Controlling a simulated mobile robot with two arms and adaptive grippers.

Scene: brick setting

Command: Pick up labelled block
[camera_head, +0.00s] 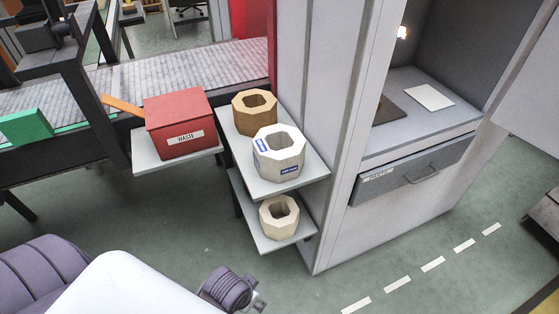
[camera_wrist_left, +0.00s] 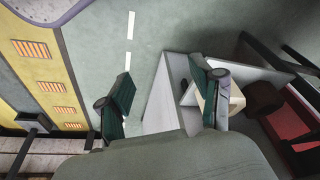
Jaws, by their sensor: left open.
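The labelled block (camera_head: 279,165) is a white octagonal ring with a hollow centre and blue labels on its sides. In the head view it sits upright on the front of the upper grey shelf (camera_head: 293,185). My left gripper (camera_wrist_left: 160,78) is open in the left wrist view, with its dark green fingers wide apart and nothing between them. A pale block (camera_wrist_left: 236,100) shows partly behind the right-hand finger; I cannot tell if it is the labelled one. My right gripper is in neither view.
A brown ring block (camera_head: 254,119) stands just behind the labelled one. A plain cream ring block (camera_head: 279,226) is on the lower shelf (camera_head: 262,240). A red waste box (camera_head: 180,122) is to the left. A tall cabinet wall (camera_head: 340,150) borders the shelves on the right.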

